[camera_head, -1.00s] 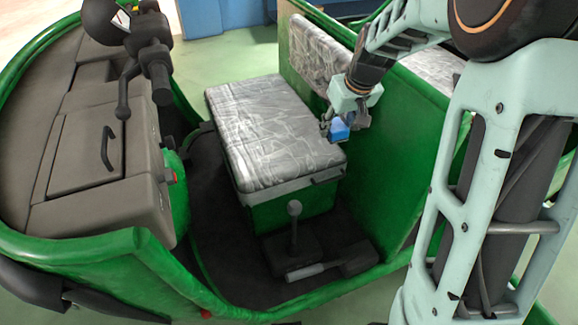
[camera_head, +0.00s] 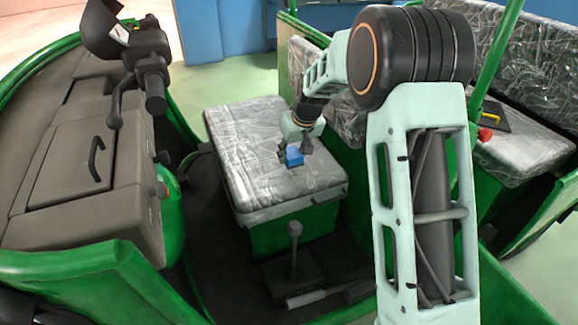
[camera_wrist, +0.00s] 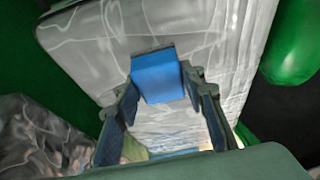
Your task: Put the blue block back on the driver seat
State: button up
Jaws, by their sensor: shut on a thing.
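The blue block (camera_head: 294,157) is held in my gripper (camera_head: 293,152) above or against the grey, shiny driver seat (camera_head: 240,150); I cannot tell whether it touches the cushion. In the wrist view the blue block (camera_wrist: 158,80) sits between the tips of my gripper (camera_wrist: 163,88), which is shut on it. The driver seat (camera_wrist: 110,35) fills the background there. In the head view the block is over the right half of the seat, with room to the seat's edges.
The green seat-back panel stands right of the seat, with a grey backrest. The dashboard (camera_head: 90,180) and handlebar (camera_head: 153,70) are at left. A lever (camera_head: 294,240) stands in front of the seat.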

aim_at(289, 173)
jog(key=shift+w+a+f, duration=0.2)
jog(key=shift+a+f, duration=0.05)
jog(key=shift+f, duration=0.2)
jog(key=shift+w+a+f+b, duration=0.1)
jog(key=shift+a+f+b, duration=0.1)
jog(key=shift+f, duration=0.7)
jog(key=shift+w+a+f+b, duration=0.1)
jog(key=shift+f+b, duration=0.1)
jog(key=shift+f, duration=0.7)
jog(key=shift+f, duration=0.1)
jog(key=shift+f, duration=0.15)
jog(key=o, duration=1)
jog(key=shift+r, duration=0.2)
jog(key=shift+s+d+r, duration=0.1)
jog(key=shift+r, duration=0.2)
jog(key=p+v, duration=0.2)
jog(key=v, duration=0.9)
jog(key=shift+s+r, duration=0.2)
